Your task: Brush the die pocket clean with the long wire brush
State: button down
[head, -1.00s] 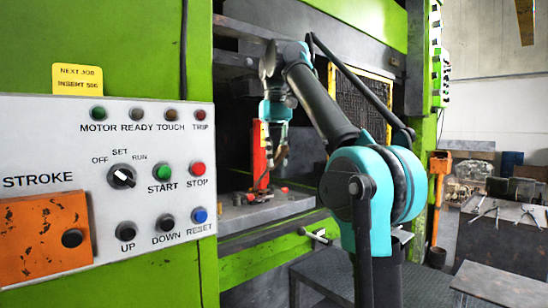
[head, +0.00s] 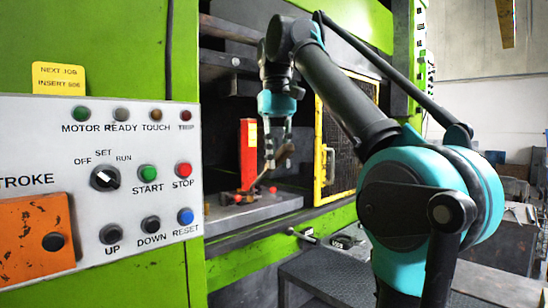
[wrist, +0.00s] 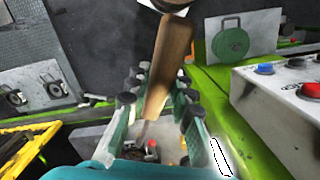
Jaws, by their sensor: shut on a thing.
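My gripper (head: 277,158) is inside the press opening, pointing down above the bed. Its fingers are shut on the brown wooden handle of the wire brush (head: 284,153). In the wrist view the handle (wrist: 170,60) lies tilted between the green fingers of my gripper (wrist: 160,95). A thin part of the brush slopes down to the left toward the lower die (head: 245,197). The bristles are too small to make out. The die pocket itself cannot be made out clearly; the die area shows partly between the fingers in the wrist view (wrist: 140,152).
A red upright block (head: 248,153) stands close left of my gripper. A yellow-framed mesh guard (head: 322,155) is at the right of the opening. The control panel (head: 110,245) with buttons and a selector is at the front left. A green press rail (head: 265,250) runs below the bed.

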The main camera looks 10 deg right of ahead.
aim_at(291, 144)
jog(key=shift+s+d+r, duration=0.1)
jog(key=shift+s+d, duration=0.1)
jog(key=shift+s, duration=0.65)
jog(key=shift+s+d+r, duration=0.1)
jog(key=shift+s+d, duration=0.05)
jog(key=shift+s, duration=0.65)
jog(key=shift+s+d+r, duration=0.1)
jog(key=shift+s+d, duration=0.1)
jog(key=shift+s, duration=0.65)
jog(key=shift+d, duration=0.1)
jog(key=shift+d+r, duration=0.15)
jog(key=shift+d, duration=0.2)
jog(key=s+d+r+n, duration=0.1)
jog(key=s+d+r, duration=0.15)
jog(key=d, duration=0.25)
jog(key=s+d+r+n, duration=0.1)
jog(key=d+r, duration=0.2)
jog(key=d, duration=0.3)
jog(key=w+a+f, duration=0.2)
jog(key=w+a, duration=0.3)
jog(key=w, duration=0.6)
jog(key=w+a+f, duration=0.3)
jog(key=w+a, duration=0.3)
jog(key=w, duration=0.6)
jog(key=shift+w+f, duration=0.2)
jog(key=shift+f, duration=1.2)
